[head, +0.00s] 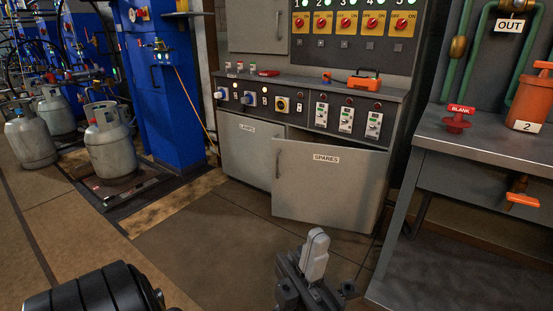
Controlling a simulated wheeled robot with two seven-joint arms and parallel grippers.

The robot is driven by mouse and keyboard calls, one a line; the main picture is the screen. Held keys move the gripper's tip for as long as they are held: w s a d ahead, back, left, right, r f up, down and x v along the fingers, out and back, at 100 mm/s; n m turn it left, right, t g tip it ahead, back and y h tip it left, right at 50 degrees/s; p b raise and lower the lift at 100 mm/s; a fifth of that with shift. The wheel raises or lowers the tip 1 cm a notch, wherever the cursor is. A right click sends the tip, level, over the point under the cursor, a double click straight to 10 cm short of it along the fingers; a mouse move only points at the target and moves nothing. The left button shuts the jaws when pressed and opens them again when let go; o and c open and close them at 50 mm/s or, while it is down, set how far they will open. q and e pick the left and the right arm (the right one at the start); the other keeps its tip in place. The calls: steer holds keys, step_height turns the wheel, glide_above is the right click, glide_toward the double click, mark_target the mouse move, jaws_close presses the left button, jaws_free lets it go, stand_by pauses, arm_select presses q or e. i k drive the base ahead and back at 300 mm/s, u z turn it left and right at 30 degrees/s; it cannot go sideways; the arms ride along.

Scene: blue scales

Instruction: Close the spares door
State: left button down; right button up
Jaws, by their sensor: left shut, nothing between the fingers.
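The spares door (325,187) is a light grey panel low on the grey cabinet, with a white SPARES label (326,158) and a dark handle near its left edge. It stands ajar, its left edge swung out towards me and its right side at the cabinet. A dark gap shows above its top edge. My left gripper (316,245) is at the bottom centre, in front of and below the door in the picture. Its fingers are together and hold nothing. It looks apart from the door. My right gripper is not in view.
The lamps door (243,150) beside it looks flush. A grey bench (430,135) with a red BLANK piece (458,120) stands close on the right. Gas cylinders (109,145) and a blue cabinet (170,100) are on the left. The floor before the door is clear.

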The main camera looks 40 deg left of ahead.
mark_target(333, 185)
steer(key=k, duration=0.65)
steer(key=u, duration=0.6)
steer(key=i, duration=1)
steer(key=u, duration=0.6)
steer(key=i, duration=1.3)
steer(key=z, duration=0.15)
